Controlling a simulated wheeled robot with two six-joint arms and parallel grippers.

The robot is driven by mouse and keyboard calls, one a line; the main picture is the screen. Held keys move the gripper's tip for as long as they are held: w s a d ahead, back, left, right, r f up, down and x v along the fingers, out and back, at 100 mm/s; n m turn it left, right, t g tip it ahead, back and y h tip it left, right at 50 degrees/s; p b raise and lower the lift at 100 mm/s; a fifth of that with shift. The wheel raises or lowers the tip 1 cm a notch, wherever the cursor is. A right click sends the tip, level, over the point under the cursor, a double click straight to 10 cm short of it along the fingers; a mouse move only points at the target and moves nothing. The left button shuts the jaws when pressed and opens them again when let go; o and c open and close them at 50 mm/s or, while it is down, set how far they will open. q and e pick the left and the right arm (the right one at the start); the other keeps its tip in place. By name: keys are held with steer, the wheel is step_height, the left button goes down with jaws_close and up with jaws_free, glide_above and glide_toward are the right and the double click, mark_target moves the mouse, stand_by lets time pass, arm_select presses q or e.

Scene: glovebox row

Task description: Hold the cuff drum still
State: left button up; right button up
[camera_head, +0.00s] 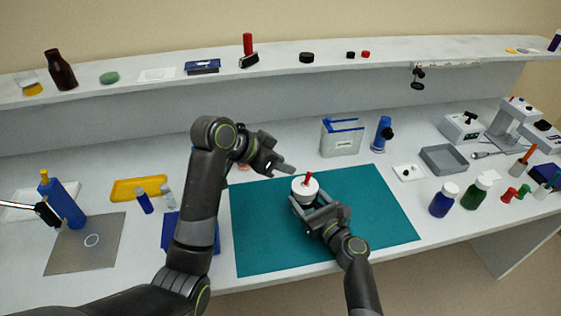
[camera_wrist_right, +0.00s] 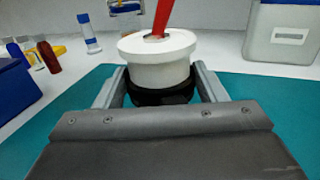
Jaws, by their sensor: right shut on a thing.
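The cuff drum is a white round drum (camera_head: 304,190) with a wide top flange, a red upright piece (camera_head: 308,179) on top and a black base. It stands upright over the teal mat (camera_head: 375,205). In the right wrist view the white drum (camera_wrist_right: 160,68) sits between the fingers of my right gripper (camera_head: 322,210), which is shut on the drum's lower part around the black base (camera_wrist_right: 160,94). The fingertips are partly hidden behind it. My left gripper (camera_head: 277,166) is above the mat's far left edge, left of the drum and apart from it; its jaw opening is unclear.
A grey bin with blue trim (camera_head: 341,139) and a blue bottle (camera_head: 381,134) stand behind the mat. Blue and green bottles (camera_head: 443,200) stand to its right. A yellow tray (camera_head: 138,188) and a grey plate (camera_head: 85,244) are left. The mat's right part is clear.

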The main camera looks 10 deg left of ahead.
steer(key=o, duration=1.1)
steer(key=shift+o, duration=0.2)
steer(key=shift+s, duration=0.1)
